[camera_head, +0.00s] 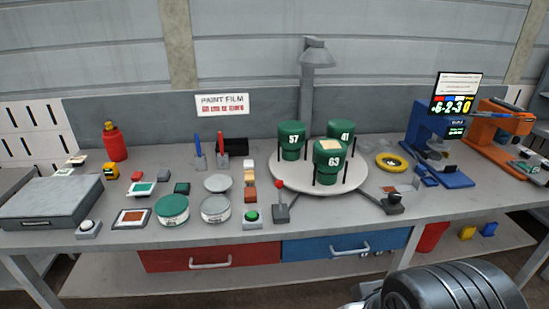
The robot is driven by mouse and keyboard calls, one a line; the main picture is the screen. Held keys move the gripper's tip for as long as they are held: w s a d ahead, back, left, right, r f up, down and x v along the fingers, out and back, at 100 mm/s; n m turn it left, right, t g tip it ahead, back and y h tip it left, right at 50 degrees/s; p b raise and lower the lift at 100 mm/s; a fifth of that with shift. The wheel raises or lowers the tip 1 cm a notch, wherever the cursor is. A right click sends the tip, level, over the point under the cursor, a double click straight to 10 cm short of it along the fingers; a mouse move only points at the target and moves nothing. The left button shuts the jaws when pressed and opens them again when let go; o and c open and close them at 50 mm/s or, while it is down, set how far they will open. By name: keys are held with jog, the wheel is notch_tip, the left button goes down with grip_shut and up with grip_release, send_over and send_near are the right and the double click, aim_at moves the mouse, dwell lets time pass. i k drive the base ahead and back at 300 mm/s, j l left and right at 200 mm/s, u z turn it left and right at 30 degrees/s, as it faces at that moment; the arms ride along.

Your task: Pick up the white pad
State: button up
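A small white pad (249,164) lies on the grey workbench, left of the round turntable. My gripper's fingers are not in view; only a dark ribbed part of my arm shows at the bottom right, in front of the bench and well away from the pad.
The turntable (290,184) carries green cylinders marked 57 (292,143), 41 and 63 (329,172). A red-knobbed lever (281,207) and round tins (215,209) stand near the pad. Blue (440,160) and orange devices stand at the right.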

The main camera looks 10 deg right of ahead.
aim_at(248, 164)
jog(key=i+j+u, duration=0.45)
jog(key=i, duration=0.25)
jog(key=i+u, duration=0.5)
jog(key=i, duration=0.6)
